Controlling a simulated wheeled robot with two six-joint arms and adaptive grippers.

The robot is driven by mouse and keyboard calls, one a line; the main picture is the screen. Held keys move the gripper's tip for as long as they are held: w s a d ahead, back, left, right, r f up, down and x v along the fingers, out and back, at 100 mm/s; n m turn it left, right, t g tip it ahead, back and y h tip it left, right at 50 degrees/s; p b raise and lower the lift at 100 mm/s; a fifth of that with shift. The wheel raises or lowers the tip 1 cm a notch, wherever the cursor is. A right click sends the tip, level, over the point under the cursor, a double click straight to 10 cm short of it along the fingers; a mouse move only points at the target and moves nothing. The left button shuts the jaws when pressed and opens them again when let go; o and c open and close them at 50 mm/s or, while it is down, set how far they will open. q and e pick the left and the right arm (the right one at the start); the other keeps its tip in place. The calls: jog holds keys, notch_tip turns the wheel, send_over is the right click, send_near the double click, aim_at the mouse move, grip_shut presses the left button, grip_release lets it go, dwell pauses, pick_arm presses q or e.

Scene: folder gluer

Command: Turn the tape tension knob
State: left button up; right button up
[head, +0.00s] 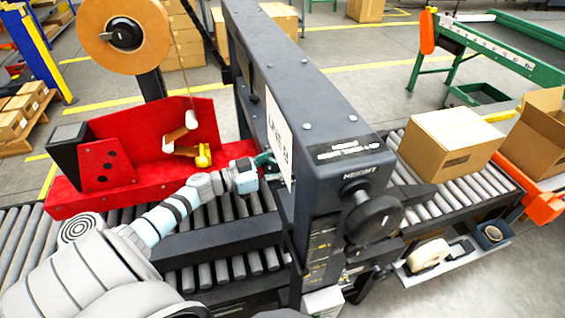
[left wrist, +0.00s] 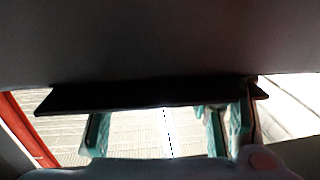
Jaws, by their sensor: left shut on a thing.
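A tan tape roll (head: 150,30) hangs at the upper left with a black hub knob (head: 124,35) at its centre. A small yellow knob-like part (head: 203,157) sits on the red tape unit (head: 95,195). No label shows which is the tape tension knob. My left gripper (head: 266,164) is right of the yellow part, against the grey machine frame (head: 300,75), which partly hides its fingertips. In the left wrist view its teal fingers (left wrist: 160,132) stand apart below a dark bar (left wrist: 150,97). What they hold is not clear. My right gripper is out of view.
A large black knob (head: 373,218) marked HEIGHT is on the frame's front. A roller conveyor (head: 225,262) runs under the frame. A closed carton (head: 450,140) stands on the right rollers. A tray with a tape roll (head: 428,255) hangs at lower right.

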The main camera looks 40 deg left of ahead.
pick_arm(q)
jog(key=shift+w+d+r, duration=0.1)
jog(key=shift+w+r, duration=0.05)
jog(key=shift+r, duration=0.4)
jog(key=o, duration=0.8)
jog(key=shift+o, duration=0.4)
jog(key=shift+w+d, duration=0.1)
jog(key=shift+f, duration=0.15)
jog(key=p+v, duration=0.1)
jog(key=v, duration=0.1)
jog(key=d+p+v, duration=0.1)
jog(key=v, duration=0.2)
jog(key=p+v, duration=0.1)
jog(key=v, duration=0.1)
jog(key=shift+s, duration=0.7)
jog(key=p, duration=0.4)
send_near(279, 167)
jog(key=shift+s+d+v, duration=0.2)
jog(key=shift+d+v, duration=0.2)
jog(key=shift+v, duration=2)
jog(key=shift+f+b, duration=0.2)
jog(key=shift+b, duration=0.1)
